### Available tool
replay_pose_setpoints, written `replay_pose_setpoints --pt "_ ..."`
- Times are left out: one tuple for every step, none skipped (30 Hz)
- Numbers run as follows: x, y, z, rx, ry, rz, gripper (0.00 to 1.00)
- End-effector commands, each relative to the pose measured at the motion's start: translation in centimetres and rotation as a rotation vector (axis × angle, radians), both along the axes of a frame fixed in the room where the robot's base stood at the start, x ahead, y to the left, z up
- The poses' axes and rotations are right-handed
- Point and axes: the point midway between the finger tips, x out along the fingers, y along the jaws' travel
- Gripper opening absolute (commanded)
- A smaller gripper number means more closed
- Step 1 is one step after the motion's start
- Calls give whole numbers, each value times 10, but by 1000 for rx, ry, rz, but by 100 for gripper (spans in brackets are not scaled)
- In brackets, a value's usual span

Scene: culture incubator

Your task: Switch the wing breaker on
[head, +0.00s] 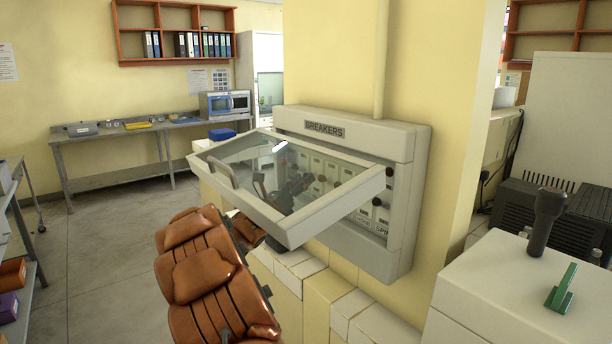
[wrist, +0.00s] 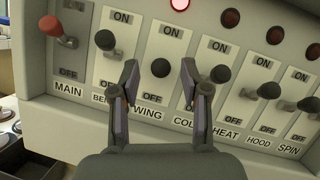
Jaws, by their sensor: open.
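The breaker box (head: 405,150) hangs on the yellow wall, its glazed cover (head: 335,207) swung out and up. The wing breaker's black knob (wrist: 160,68) sits between its ON and OFF marks, nearer OFF. My gripper (wrist: 160,82) is open, one finger on each side of the wing knob; whether either finger touches it I cannot tell. In the head view my gripper (head: 290,192) shows only partly, through the cover glass. A red lamp (wrist: 180,4) above the wing column looks lit.
The red main knob (wrist: 48,25) and black bench knob (wrist: 104,40) stand left of wing, nearer ON. The cold knob (wrist: 220,73) is close to my right finger. The raised cover overhangs my arm. A grey console (head: 500,290) stands at right.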

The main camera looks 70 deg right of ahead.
Motion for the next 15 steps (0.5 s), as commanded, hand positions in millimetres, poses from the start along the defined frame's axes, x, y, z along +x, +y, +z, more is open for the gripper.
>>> replay_pose_setpoints --pt "-2 -5 3 0 -2 -1 46" --pt "-3 -8 4 0 -2 0 46" --pt "-4 -10 5 -1 -3 -1 46" --pt "-5 -12 6 -1 -3 -1 46" --pt "-5 -13 6 -1 -3 -1 46" --pt "-6 -15 7 -2 -2 -1 46" --pt "-6 -15 7 -2 -2 -1 46" --pt "-6 -16 7 -2 -3 -1 46" --pt "-6 -16 8 -2 -2 0 46" --pt "-6 -16 7 -2 -2 0 46" --pt "-6 -16 7 -2 -2 0 46" --pt "-6 -16 7 -2 -2 0 46" --pt "-6 -16 7 -2 -2 0 46" --pt "-6 -16 7 -2 -2 0 46" --pt "-6 -16 7 -1 -2 0 46"
